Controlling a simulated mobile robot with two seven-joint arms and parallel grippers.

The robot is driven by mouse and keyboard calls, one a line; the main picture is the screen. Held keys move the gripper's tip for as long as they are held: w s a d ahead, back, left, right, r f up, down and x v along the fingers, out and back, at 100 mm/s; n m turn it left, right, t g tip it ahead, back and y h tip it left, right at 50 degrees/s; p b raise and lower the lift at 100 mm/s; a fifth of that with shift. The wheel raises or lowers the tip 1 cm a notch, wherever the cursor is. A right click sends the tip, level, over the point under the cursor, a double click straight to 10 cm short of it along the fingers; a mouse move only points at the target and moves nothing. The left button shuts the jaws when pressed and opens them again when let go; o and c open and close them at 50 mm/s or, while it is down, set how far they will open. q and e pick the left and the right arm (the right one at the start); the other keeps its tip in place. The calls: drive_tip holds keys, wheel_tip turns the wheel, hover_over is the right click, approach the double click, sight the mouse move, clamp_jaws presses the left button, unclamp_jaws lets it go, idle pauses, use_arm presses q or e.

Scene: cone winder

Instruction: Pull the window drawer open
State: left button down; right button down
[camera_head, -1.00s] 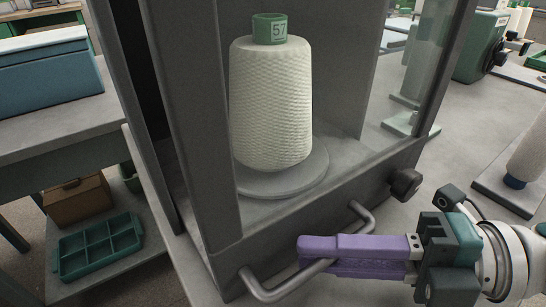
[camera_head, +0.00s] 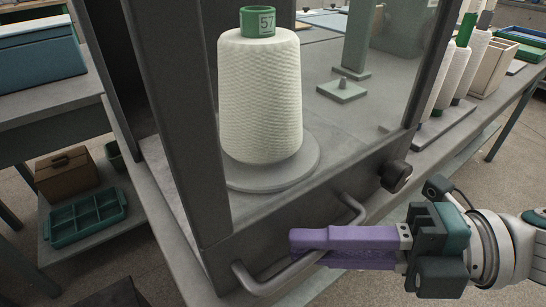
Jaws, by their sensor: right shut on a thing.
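The window drawer (camera_head: 300,228) is a dark grey front at the foot of a grey-framed housing with a glass side. Its bar handle (camera_head: 247,282) runs slantwise along the front. My right gripper (camera_head: 296,245) comes in from the right, its purple fingers shut on the middle of the handle and hiding part of it. A white yarn cone (camera_head: 260,95) with a green top marked 57 stands upright on a round grey plate (camera_head: 230,178) behind the front. My left gripper is not in view.
A dark knob (camera_head: 395,176) sits on the housing right of the handle. At left are a table with a blue box (camera_head: 40,55), a green compartment tray (camera_head: 88,218) and a brown case (camera_head: 66,174). Several cones (camera_head: 453,75) stand on a table behind at right.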

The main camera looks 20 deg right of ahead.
drive_tip(key=c, duration=1.2)
unclamp_jaws()
drive_tip(key=shift+w, duration=0.1)
drive_tip(key=shift+d, duration=0.1)
drive_tip(key=v, duration=0.9)
drive_tip(key=shift+s+d+r, duration=0.1)
drive_tip(key=shift+s+d, duration=0.15)
drive_tip(key=shift+d, duration=0.05)
